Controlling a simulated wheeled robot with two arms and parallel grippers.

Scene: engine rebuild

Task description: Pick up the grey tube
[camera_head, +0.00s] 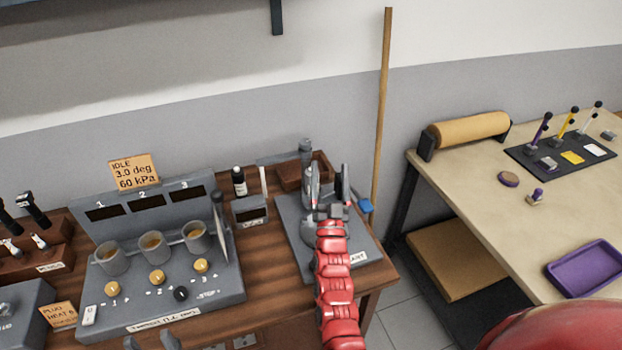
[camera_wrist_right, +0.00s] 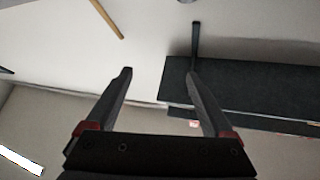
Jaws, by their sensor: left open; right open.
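A grey tube (camera_head: 306,152) stands upright at the back of the bench, at the brown wooden box (camera_head: 320,165); its lower part is hidden behind the box and my gripper. My right gripper (camera_wrist_right: 160,75) is open and empty in the right wrist view, facing the wall and a dark shelf.
A grey test stand (camera_head: 170,295) with several cups is on the left. A black bottle (camera_head: 239,182) stands near the back. A wooden pole (camera_head: 382,110) leans at the wall. A second table (camera_head: 480,190) with a purple tray (camera_head: 585,268) is on the right.

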